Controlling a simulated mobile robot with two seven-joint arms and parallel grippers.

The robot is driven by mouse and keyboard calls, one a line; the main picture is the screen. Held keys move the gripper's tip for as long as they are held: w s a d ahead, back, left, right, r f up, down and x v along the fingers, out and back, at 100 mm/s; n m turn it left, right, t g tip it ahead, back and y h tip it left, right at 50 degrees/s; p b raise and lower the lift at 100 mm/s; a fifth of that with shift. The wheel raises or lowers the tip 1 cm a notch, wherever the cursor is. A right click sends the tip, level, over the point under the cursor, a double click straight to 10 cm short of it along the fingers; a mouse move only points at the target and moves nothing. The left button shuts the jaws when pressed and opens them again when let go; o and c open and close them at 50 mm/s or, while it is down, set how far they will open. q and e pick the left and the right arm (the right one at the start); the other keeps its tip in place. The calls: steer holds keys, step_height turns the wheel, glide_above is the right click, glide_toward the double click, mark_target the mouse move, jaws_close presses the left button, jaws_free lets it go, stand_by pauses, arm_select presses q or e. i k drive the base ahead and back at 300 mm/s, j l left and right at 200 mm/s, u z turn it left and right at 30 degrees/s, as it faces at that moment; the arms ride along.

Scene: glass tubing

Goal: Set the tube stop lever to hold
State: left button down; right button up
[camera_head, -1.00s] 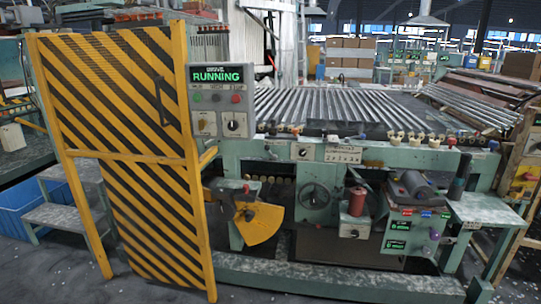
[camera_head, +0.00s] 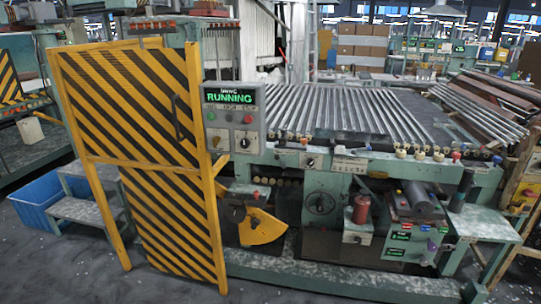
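The glass tubing machine stands ahead, with a sloped bed of long tubes (camera_head: 350,115) on top. I cannot tell for sure which part is the tube stop lever. A thick black upright handle (camera_head: 462,189) stands at the machine's right side, and its labels are too small to read. A small panel with green displays and coloured knobs (camera_head: 412,236) sits below and left of it. A control box (camera_head: 233,120) at the upper left reads "RUNNING" in green. Neither of my grippers shows in the view.
A yellow and black striped guard gate (camera_head: 140,150) stands at the left front. A blue bin (camera_head: 40,200) and a grey step (camera_head: 92,215) are beside it. A green floor rail (camera_head: 340,280) runs along the machine's front. Grey floor is open at the lower left.

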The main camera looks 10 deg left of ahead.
mark_target(283, 165)
steer(key=i+j+z, duration=0.1)
steer(key=i, duration=0.4)
steer(key=i+j+z, duration=0.15)
steer(key=i, duration=0.35)
steer(key=i+j+z, duration=0.1)
steer(key=i+j, duration=0.15)
steer(key=i, duration=0.25)
steer(key=i+j+z, duration=0.1)
steer(key=i+j, duration=0.2)
steer(key=i, duration=0.2)
